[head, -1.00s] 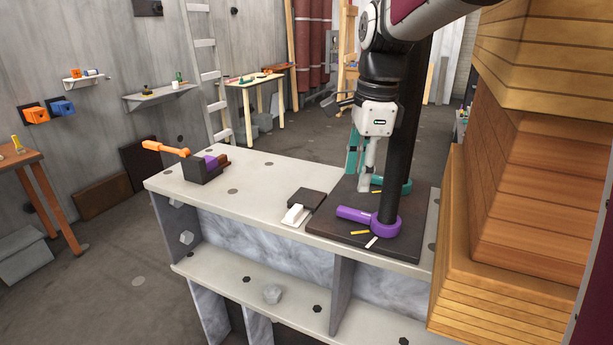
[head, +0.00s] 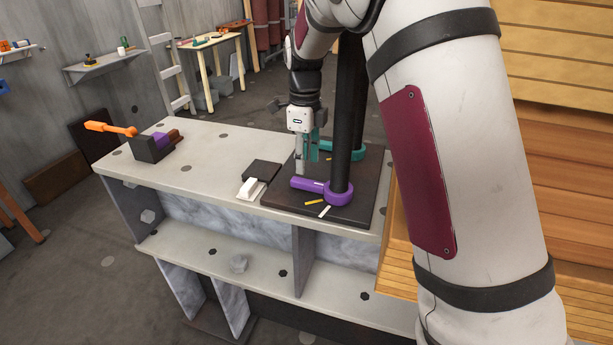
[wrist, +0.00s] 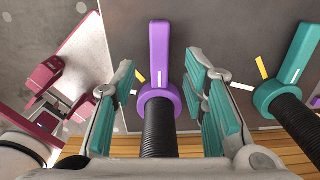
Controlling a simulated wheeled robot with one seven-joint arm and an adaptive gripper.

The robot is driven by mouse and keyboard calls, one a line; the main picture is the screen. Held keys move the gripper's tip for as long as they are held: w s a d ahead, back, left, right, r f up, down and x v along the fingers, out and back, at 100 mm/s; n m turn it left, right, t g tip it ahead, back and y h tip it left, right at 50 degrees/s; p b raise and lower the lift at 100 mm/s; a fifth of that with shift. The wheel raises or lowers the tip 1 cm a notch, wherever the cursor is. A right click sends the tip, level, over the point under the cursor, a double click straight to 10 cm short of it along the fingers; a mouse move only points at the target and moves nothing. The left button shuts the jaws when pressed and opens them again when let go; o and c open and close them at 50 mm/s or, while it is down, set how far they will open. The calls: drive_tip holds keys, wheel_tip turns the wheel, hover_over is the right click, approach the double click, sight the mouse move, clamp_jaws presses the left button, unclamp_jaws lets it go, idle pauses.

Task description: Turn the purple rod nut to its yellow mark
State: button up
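The purple rod nut (head: 338,194) sits around the black upright rod (head: 345,120) on a dark plate (head: 277,200). Its handle points left in the head view and up in the wrist view (wrist: 159,50), with a pale line on it. A yellow mark (head: 314,202) and a white mark (head: 324,212) lie on the plate beside the nut, apart from the handle. My gripper (head: 306,165) is above the handle, pointing down. In the wrist view my gripper (wrist: 165,95) has its teal-padded fingers spread on either side of the nut, apart from it.
A teal nut (wrist: 270,95) on a second rod stands close to the right in the wrist view. A white block (head: 250,188) and dark pad (head: 262,170) lie left of the plate. A vise-like block with an orange handle (head: 110,128) is at the far left. Wooden slats (head: 560,150) flank the right.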

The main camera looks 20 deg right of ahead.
sight(305, 181)
wheel_tip(305, 181, down, 6)
drive_tip(key=shift+f+p, duration=0.1)
drive_tip(key=shift+p, duration=0.4)
clamp_jaws()
